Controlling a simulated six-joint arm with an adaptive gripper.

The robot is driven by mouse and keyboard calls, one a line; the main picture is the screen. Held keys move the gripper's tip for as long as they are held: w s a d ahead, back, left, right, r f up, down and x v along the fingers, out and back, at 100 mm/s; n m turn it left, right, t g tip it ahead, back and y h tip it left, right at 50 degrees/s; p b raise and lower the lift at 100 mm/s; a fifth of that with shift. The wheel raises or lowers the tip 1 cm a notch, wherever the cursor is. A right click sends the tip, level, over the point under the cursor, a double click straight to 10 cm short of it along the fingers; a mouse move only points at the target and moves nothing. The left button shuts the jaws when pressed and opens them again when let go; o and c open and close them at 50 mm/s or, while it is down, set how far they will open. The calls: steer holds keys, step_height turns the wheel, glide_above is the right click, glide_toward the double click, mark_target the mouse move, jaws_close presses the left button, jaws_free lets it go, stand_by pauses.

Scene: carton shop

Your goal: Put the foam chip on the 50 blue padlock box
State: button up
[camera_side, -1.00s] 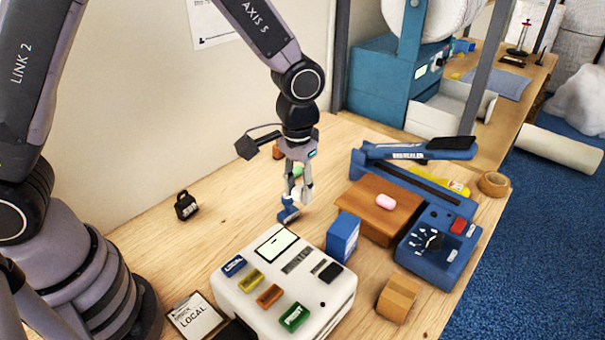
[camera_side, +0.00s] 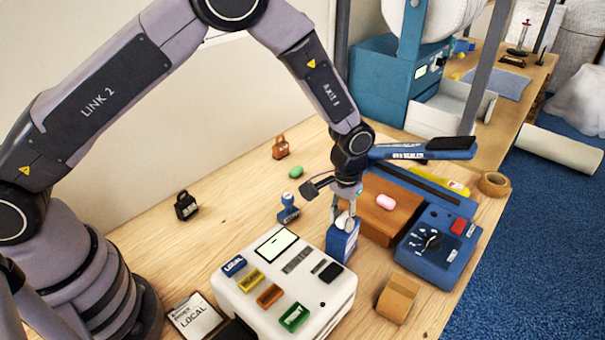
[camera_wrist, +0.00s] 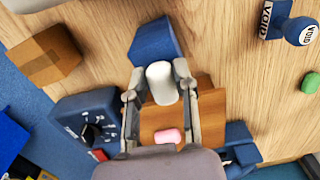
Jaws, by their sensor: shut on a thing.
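A white foam chip (camera_wrist: 161,83) is between the fingertips of my gripper (camera_wrist: 160,86), which is shut on it. In the side view my gripper (camera_side: 344,212) points down with the white chip (camera_side: 342,221) right over the top of the blue padlock box (camera_side: 342,243). I cannot tell whether chip and box touch. The box also shows in the wrist view (camera_wrist: 154,38), past the chip. Any number on the box is not readable. A pink chip (camera_side: 386,202) lies on a brown block (camera_side: 400,221), and a green chip (camera_side: 296,172) lies on the table.
A white label machine (camera_side: 285,285) stands close in front of the blue box. A blue sealer with a long arm (camera_side: 420,150) and a dial unit (camera_side: 438,244) are at the right. A blue stamp (camera_side: 288,210) stands left. Black (camera_side: 186,206) and brown (camera_side: 280,148) padlocks stand farther back.

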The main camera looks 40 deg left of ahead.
steer(key=shift+o, duration=1)
steer(key=shift+f, duration=0.15)
steer(key=o, duration=0.5)
steer(key=shift+c, duration=0.2)
